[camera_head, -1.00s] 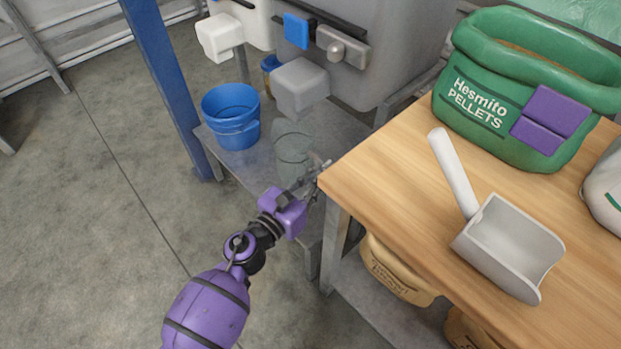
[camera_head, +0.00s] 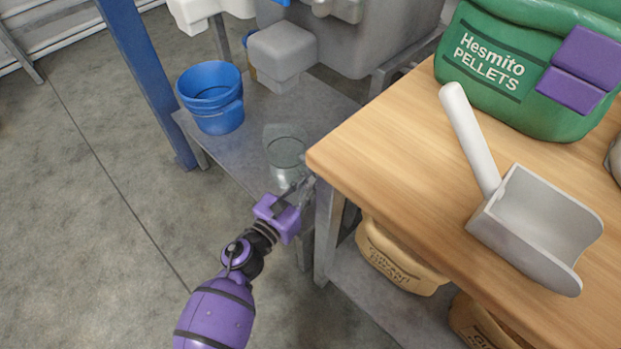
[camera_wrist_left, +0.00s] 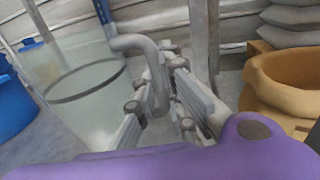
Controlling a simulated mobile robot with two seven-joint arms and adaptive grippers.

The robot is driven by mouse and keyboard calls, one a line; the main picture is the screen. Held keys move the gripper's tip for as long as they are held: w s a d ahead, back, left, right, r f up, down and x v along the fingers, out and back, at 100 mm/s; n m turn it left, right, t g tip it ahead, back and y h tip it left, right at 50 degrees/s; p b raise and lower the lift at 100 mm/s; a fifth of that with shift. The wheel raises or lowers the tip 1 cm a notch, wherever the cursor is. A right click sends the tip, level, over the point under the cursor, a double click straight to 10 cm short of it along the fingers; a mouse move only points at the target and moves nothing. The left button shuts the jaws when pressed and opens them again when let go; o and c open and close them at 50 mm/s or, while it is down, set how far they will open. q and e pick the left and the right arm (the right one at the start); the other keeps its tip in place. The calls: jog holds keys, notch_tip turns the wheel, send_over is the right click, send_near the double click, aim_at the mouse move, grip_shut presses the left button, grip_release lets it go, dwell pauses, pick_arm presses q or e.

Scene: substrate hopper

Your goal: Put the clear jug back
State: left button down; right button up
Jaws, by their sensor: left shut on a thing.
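The clear jug (camera_head: 285,150) is at the grey metal shelf (camera_head: 262,112), right of the blue bucket and below the grey hopper's spout. My left gripper (camera_head: 300,187) is shut on the jug's handle, on the jug's near side. In the left wrist view the jug (camera_wrist_left: 88,95) is upright at the left, and its handle runs between the fingers of my left gripper (camera_wrist_left: 160,108). I cannot tell whether the jug's base touches the shelf. My right gripper is in neither view.
A blue bucket (camera_head: 212,98) stands on the shelf. The wooden bench (camera_head: 385,150) edge is close right of my left gripper, with a scoop (camera_head: 525,220) and a green pellet sack (camera_head: 500,65) on it. A tan sack (camera_head: 395,262) lies below. A blue post (camera_head: 150,80) stands left.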

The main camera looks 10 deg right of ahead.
pick_arm(q)
jog(key=shift+r, duration=0.1)
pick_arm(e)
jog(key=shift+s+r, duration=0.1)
pick_arm(q)
jog(key=c, duration=1.8)
grip_release()
jog(key=shift+f, duration=0.2)
jog(key=shift+c, duration=0.2)
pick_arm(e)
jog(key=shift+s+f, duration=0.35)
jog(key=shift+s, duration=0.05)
